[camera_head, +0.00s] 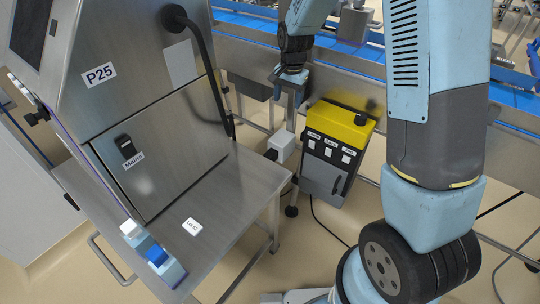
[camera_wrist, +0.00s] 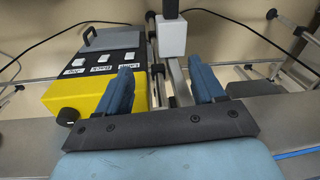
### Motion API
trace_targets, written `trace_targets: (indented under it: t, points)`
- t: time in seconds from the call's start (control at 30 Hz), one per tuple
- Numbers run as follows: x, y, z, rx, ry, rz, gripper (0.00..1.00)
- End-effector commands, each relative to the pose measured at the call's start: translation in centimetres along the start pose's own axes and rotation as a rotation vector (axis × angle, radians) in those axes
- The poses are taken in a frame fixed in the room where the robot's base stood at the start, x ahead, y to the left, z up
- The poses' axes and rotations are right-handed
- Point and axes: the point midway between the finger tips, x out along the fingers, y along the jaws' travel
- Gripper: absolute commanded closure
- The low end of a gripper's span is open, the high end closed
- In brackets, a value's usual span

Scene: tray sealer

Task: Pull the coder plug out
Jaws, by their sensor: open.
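A white socket box (camera_head: 283,145) is fixed by the frame beside the yellow and grey coder box. A black plug-like piece (camera_head: 271,154) sticks out of its left side; I take it for the coder plug. In the wrist view, the white box (camera_wrist: 172,37) is ahead of the fingers, with the black piece (camera_wrist: 170,8) on its far side, cut by the top edge. My gripper (camera_head: 290,82) is above the socket box in the head view. In the wrist view, my gripper (camera_wrist: 164,84) is open, with nothing held between its blue fingers and a gap to the white box.
The yellow-topped coder box (camera_head: 340,125) with labelled switches and a black knob stands close to the right. A steel machine labelled P25 (camera_head: 145,90) and its steel table (camera_head: 225,210) are at left. A blue conveyor (camera_head: 355,63) runs behind. Black cables lie on the floor.

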Motion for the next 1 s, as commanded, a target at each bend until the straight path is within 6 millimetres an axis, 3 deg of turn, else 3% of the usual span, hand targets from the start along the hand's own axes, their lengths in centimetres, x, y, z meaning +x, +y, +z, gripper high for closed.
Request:
trace_targets:
  t: [0.03, 0.2, 0.4, 0.77, 1.0]
  points:
    - [2.1, -0.8, 0.1, 0.014, -0.014, 0.014, 0.32]
    - [8.2, -2.8, 0.6, 0.073, -0.04, 0.048, 0.32]
    - [13.6, -4.2, 1.3, 0.123, -0.058, 0.078, 0.32]
    - [17.2, -4.6, 1.8, 0.148, -0.064, 0.092, 0.32]
    - [21.1, -4.2, 2.0, 0.147, -0.064, 0.093, 0.32]
